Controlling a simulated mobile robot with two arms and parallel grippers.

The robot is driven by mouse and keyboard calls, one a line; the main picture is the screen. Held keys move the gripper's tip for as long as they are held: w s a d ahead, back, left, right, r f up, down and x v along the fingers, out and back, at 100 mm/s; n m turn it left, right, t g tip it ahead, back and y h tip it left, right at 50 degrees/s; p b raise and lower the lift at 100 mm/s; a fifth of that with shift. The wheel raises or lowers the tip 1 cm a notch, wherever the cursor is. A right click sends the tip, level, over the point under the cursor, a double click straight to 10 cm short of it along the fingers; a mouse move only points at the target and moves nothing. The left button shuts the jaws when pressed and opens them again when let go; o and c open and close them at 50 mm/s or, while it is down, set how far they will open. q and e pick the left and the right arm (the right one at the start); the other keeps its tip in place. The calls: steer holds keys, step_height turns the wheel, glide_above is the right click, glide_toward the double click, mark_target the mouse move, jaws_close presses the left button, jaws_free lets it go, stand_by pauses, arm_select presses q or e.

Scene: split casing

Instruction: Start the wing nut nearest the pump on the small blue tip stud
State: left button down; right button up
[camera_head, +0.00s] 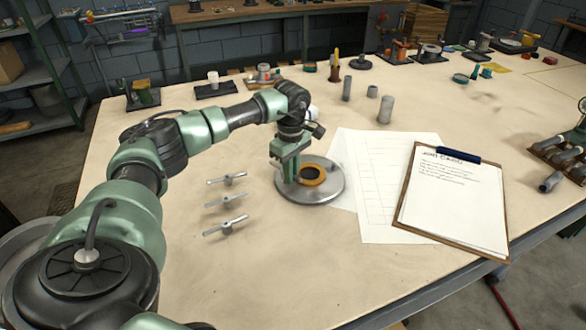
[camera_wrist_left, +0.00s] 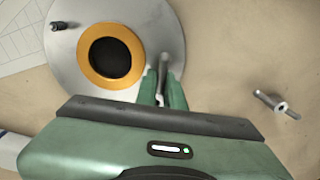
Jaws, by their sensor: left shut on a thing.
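A round grey metal casing (camera_head: 334,192) lies on the table with an orange ring (camera_head: 313,175) around a dark hole. In the left wrist view a short dark stud (camera_wrist_left: 58,26) stands near its rim. No blue tip can be made out. Three silver wing nuts lie left of the casing: a far one (camera_head: 227,178), a middle one (camera_head: 225,200) and a near one (camera_head: 226,226). My left gripper (camera_head: 289,196) is over the casing's edge, shut on a slim grey metal piece (camera_wrist_left: 163,68), apparently a wing nut. Whether it touches a stud is hidden. My right gripper is not in view.
Paper sheets (camera_head: 376,210) and a clipboard (camera_head: 452,205) lie right of the casing. Grey cylinders (camera_head: 386,108) stand behind it. A green and brown device (camera_head: 572,150) sits at the right edge.

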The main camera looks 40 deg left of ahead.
arm_select(q)
steer(key=m, duration=0.2)
steer(key=s+m, duration=0.1)
steer(key=m, duration=0.1)
steer(key=shift+a, duration=0.1)
steer(key=m, duration=0.3)
steer(key=shift+s+a, duration=0.15)
steer(key=shift+s, duration=0.05)
steer(key=c, duration=1.4)
jaws_free()
steer(key=shift+c, duration=0.2)
steer(key=shift+r, duration=0.1)
step_height(320, 180, up, 5)
steer(key=p, duration=0.3)
